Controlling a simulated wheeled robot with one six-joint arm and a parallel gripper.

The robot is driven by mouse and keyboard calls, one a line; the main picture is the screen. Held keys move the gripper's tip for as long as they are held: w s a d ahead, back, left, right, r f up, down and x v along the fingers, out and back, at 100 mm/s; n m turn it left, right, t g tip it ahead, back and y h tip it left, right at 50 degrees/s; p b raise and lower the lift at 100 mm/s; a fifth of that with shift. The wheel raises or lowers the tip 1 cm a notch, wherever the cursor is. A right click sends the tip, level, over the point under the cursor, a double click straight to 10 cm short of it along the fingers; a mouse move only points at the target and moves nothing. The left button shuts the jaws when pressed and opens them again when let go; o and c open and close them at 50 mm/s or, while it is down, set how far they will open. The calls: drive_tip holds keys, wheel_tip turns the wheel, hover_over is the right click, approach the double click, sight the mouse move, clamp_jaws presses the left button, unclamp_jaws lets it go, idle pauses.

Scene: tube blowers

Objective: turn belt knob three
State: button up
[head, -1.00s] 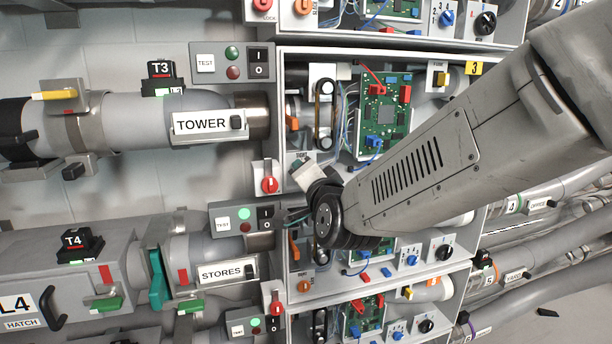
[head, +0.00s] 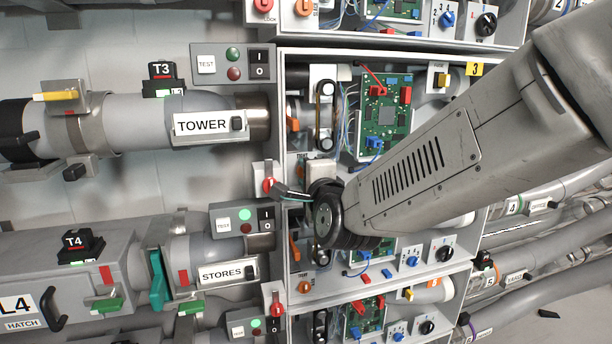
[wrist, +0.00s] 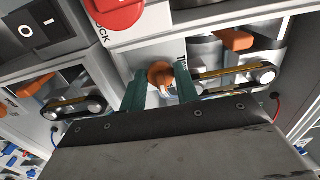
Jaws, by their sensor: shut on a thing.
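In the wrist view, the orange belt knob (wrist: 159,73) sits on a pale panel between the two green fingers of my gripper (wrist: 160,84). The fingers are shut on it, one on each side. A pale part shows at the knob's lower edge, and partly hidden lettering stands beside the right finger. In the head view, my gripper (head: 291,192) is at the lower left of the open cabinet with the yellow 3 label (head: 474,69).
A red lock knob (wrist: 120,10) is close beside the gripper; it shows in the head view too (head: 268,185). A belt on pulleys (wrist: 232,76) runs right of the knob. A green circuit board (head: 385,115) and wires fill the cabinet above my wrist.

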idle(0.4)
drive_tip(key=o, duration=0.7)
drive_tip(key=v, duration=0.8)
